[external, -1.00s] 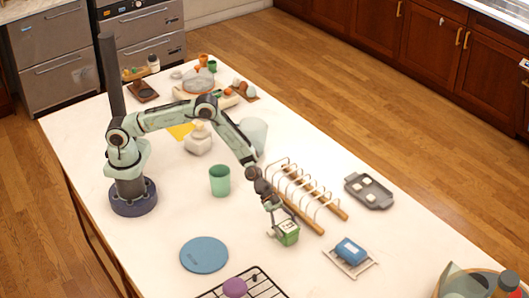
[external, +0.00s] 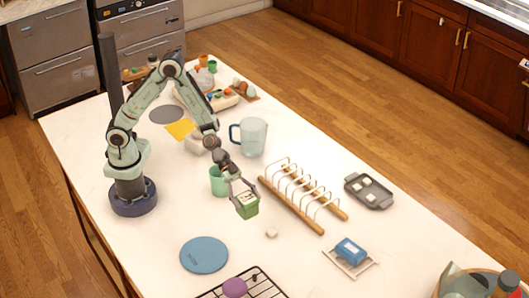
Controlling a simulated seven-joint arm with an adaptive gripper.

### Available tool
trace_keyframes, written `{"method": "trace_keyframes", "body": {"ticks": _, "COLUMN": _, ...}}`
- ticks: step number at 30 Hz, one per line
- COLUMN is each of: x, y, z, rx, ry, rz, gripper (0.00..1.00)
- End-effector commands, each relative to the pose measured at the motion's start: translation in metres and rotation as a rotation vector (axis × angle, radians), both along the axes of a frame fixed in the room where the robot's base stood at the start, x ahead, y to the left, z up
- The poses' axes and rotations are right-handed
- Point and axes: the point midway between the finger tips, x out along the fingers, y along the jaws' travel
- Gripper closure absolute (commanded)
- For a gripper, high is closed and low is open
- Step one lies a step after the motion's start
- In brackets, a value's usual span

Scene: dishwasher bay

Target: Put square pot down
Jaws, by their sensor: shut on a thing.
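The square pot (external: 247,208) is a small green, box-shaped pot with a pale top edge. My gripper (external: 241,191) is shut on it from above. The pot appears upright and seems to hang above the white counter, just in front and to the right of the green cup (external: 217,183). The arm partly hides the cup. The exact gap under the pot cannot be told. A small whitish block (external: 271,232) lies on the counter at the pot's lower right.
A wooden rack with wire hoops (external: 322,232) stands to the right. A blue round mat (external: 204,255) and a black wire rack (external: 262,284) with a purple thing (external: 234,288) are in front. A blue sponge (external: 350,251) and clear pitcher (external: 254,138) stand nearby. The counter between mat and hooped rack is mostly clear.

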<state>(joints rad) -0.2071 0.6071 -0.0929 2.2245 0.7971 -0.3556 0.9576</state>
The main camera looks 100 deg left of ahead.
Motion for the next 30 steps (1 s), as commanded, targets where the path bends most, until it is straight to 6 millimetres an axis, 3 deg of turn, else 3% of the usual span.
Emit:
{"method": "trace_keyframes", "body": {"ticks": 5, "x": 0.023, "y": -0.019, "z": -0.007, "rx": -0.004, "ry": -0.005, "rz": 0.0, "gripper": 0.8}}
{"method": "trace_keyframes", "body": {"ticks": 8, "x": 0.048, "y": -0.027, "z": -0.02, "rx": -0.005, "ry": -0.004, "rz": -0.001, "gripper": 0.8}}
{"method": "trace_keyframes", "body": {"ticks": 13, "x": 0.095, "y": -0.041, "z": -0.042, "rx": -0.004, "ry": -0.004, "rz": 0.0, "gripper": 0.8}}
{"method": "trace_keyframes", "body": {"ticks": 18, "x": 0.12, "y": -0.049, "z": -0.078, "rx": -0.005, "ry": -0.002, "rz": 0.001, "gripper": 0.8}}
{"method": "trace_keyframes", "body": {"ticks": 26, "x": 0.139, "y": -0.054, "z": -0.1, "rx": -0.004, "ry": -0.003, "rz": 0.003, "gripper": 0.8}}
{"method": "trace_keyframes", "body": {"ticks": 30, "x": 0.138, "y": -0.054, "z": -0.122, "rx": -0.004, "ry": 0.0, "rz": 0.003, "gripper": 0.8}}
